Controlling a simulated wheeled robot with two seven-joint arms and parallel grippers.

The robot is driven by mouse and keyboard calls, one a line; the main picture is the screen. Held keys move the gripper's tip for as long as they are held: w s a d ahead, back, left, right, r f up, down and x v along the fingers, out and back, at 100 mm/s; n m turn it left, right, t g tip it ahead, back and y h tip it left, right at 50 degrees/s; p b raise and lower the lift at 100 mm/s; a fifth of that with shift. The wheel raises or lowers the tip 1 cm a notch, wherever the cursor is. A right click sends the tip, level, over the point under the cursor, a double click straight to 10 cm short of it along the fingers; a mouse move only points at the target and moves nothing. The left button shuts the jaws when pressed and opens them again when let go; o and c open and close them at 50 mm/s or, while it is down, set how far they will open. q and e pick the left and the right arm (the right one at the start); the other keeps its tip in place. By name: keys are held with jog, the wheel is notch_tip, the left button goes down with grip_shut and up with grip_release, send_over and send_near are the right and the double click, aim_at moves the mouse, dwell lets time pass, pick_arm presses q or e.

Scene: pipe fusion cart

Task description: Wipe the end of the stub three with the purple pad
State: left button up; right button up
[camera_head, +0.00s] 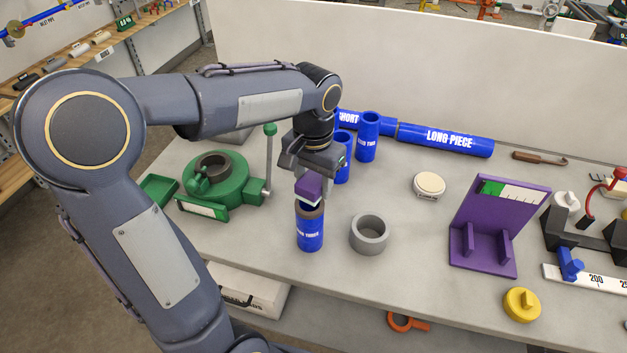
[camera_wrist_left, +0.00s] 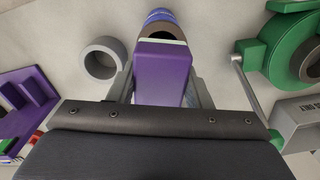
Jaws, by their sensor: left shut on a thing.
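The stub three (camera_head: 310,234) is a short blue pipe with white lettering and a dark grey upper end, standing upright on the table. The purple pad (camera_head: 308,186) is a purple block with a pale lower face. My left gripper (camera_head: 311,178) is shut on the pad and holds it right over the stub's top end. In the left wrist view the pad (camera_wrist_left: 162,75) sits between the fingers, and the stub's dark open end (camera_wrist_left: 164,31) shows just beyond it. I cannot tell whether pad and stub touch. My right gripper is not in view.
A grey ring (camera_head: 369,234) stands close right of the stub. A green clamp device (camera_head: 222,187) is to the left. Two blue stubs (camera_head: 367,138) and a long blue pipe (camera_head: 445,139) are behind. A purple bracket (camera_head: 484,251) and yellow knob (camera_head: 522,304) are at right.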

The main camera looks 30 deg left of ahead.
pick_arm(q)
jog(key=shift+r+p, duration=1.85)
jog(key=shift+r, duration=0.6)
jog(key=s+a, duration=0.2)
jog(key=a, duration=0.5)
jog(key=shift+a, duration=0.4)
jog(key=shift+w+f, duration=0.1)
jog(key=shift+t, duration=0.3)
jog(key=d+b, duration=0.1)
jog(key=d, duration=0.1)
jog(key=d+f+b, duration=0.1)
jog(key=d+b, duration=0.1)
jog(key=d, duration=0.1)
jog(key=d+b, duration=0.2)
jog(key=shift+w+d+f, duration=0.15)
jog(key=shift+d+f, duration=0.05)
jog(key=shift+d, duration=0.15)
jog(key=shift+f+b, duration=2.25)
jog(key=shift+f, duration=0.2)
jog(key=shift+f, duration=0.4)
jog(key=shift+w+r, duration=0.1)
jog(key=shift+w, duration=0.05)
